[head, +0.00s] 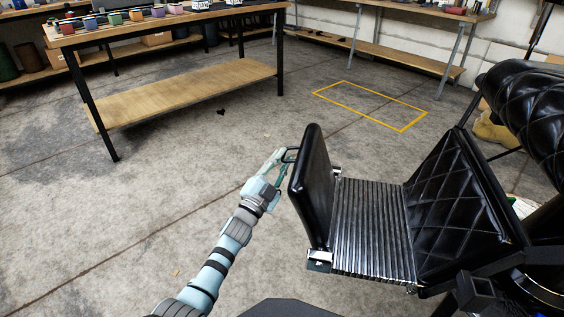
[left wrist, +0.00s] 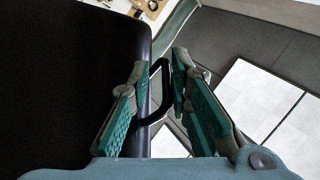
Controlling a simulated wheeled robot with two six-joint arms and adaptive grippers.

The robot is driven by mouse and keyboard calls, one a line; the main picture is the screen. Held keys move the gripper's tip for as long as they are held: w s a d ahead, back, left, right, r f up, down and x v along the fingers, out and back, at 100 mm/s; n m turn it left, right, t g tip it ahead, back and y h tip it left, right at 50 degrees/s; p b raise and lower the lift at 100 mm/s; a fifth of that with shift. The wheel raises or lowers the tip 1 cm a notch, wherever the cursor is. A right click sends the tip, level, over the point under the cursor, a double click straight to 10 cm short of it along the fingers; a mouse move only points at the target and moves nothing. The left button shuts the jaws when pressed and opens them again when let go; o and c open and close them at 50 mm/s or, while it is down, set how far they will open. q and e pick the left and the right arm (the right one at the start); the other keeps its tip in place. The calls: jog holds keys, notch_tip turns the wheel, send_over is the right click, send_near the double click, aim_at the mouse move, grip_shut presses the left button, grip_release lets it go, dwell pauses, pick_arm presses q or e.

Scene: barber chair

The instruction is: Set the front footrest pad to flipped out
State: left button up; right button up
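The front footrest pad (head: 312,185) is a black padded panel standing roughly upright at the left end of the ribbed metal footrest plate (head: 370,230). It has a small black loop handle (head: 290,154) on its outer left face. My left gripper (head: 280,160) is at that handle. In the left wrist view, the left gripper (left wrist: 160,85) has its two teal-padded fingers apart, with the handle (left wrist: 166,97) between them. I see a gap at the fingers and no clear grip. The pad (left wrist: 70,90) fills the left side there. My right gripper is not in view.
The black quilted barber chair (head: 455,210) is at the right. A yellow floor rectangle (head: 372,105) lies behind the pad. The concrete floor left of the pad is clear.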

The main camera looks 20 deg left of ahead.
pick_arm(q)
jog(key=shift+s, duration=0.1)
jog(key=v, duration=1.2)
